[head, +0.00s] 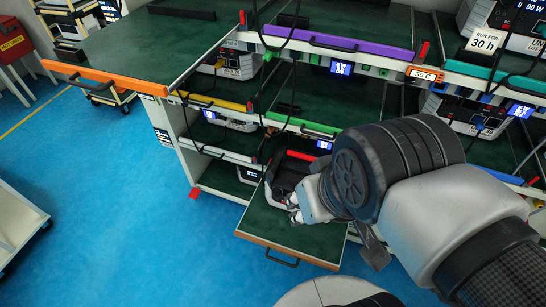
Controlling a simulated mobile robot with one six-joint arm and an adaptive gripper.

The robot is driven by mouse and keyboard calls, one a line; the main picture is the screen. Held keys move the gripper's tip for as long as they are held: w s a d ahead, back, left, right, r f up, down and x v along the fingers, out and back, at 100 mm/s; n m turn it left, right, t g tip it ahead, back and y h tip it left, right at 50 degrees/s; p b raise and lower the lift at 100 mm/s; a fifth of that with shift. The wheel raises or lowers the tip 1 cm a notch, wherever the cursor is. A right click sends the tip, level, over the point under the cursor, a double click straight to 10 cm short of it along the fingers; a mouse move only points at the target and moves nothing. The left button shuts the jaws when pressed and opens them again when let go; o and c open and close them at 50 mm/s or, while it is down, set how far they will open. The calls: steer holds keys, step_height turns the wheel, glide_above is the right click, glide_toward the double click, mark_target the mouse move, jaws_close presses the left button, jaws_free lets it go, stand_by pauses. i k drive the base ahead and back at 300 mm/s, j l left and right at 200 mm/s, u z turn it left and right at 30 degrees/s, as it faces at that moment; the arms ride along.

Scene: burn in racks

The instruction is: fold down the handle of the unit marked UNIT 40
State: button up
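A light grey and black unit (277,181) stands on a pulled-out lower shelf (290,236) with a dark green top and an orange front edge. Its right part is hidden behind my arm. I cannot read a UNIT 40 mark on it, and I cannot make out its handle clearly. A red bar (300,155) shows at its upper back; I cannot tell whether it belongs to the unit. My gripper (293,208) is at the unit's front right side, touching or very close to it. Its fingers are small and partly hidden, so their opening is unclear.
The rack (182,150) holds more units behind coloured shelf edges, with black cables hanging down. An upper shelf (120,50) with an orange edge (105,80) sticks out at left. The blue floor (110,220) is clear at front left. A white cart (20,220) stands at far left.

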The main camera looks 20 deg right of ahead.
mark_target(293, 154)
steer(key=i+l+u, duration=0.25)
steer(key=l, duration=0.2)
steer(key=l+u, duration=0.25)
steer(key=l, duration=0.25)
steer(key=i+l+u, duration=0.25)
steer(key=l, duration=0.7)
